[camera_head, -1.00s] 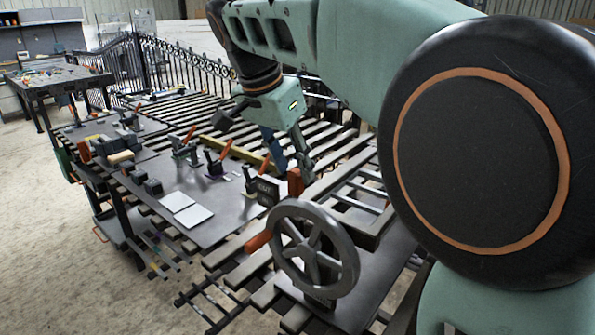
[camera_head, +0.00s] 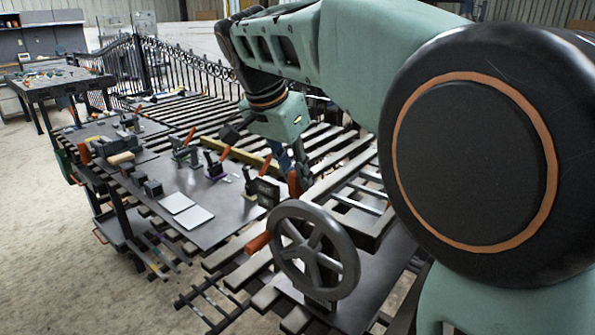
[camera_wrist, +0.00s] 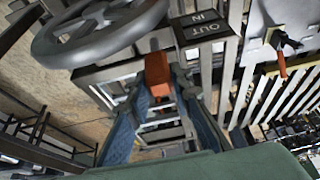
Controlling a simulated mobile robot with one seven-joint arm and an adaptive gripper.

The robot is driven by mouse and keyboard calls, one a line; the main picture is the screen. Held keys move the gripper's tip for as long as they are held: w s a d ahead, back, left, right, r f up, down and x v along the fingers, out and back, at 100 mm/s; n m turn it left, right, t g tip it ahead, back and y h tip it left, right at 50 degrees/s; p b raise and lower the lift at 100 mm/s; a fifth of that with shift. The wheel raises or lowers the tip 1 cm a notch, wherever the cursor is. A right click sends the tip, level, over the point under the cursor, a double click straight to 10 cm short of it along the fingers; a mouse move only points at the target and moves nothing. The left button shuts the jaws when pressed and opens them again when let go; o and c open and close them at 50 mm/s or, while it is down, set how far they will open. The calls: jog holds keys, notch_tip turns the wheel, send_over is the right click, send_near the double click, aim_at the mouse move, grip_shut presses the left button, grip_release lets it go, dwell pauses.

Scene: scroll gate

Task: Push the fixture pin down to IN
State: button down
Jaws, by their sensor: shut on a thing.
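The fixture pin shows as an orange-red upright grip (camera_head: 294,184) beside the handwheel in the head view. In the wrist view the same orange grip (camera_wrist: 157,72) stands between my blue finger pads. My gripper (camera_wrist: 158,88) is shut on the grip. In the head view my gripper (camera_head: 297,166) comes down onto it from above, and its fingers partly hide it. A black plate marked IN and OUT (camera_wrist: 200,24) is next to the pin; its dark face also shows in the head view (camera_head: 267,193). The pin's lower shaft is not clearly seen.
A slatted table (camera_head: 250,292) carries a dark plate with several clamps, and two pale pads (camera_head: 185,208). An ornate black gate (camera_head: 170,62) stands behind.

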aim_at(296, 189)
jog(key=shift+f+b, duration=1.2)
jog(key=shift+f, duration=0.55)
jog(key=shift+s, duration=0.1)
jog(key=c, duration=1.7)
grip_release()
jog(key=v, duration=1.2)
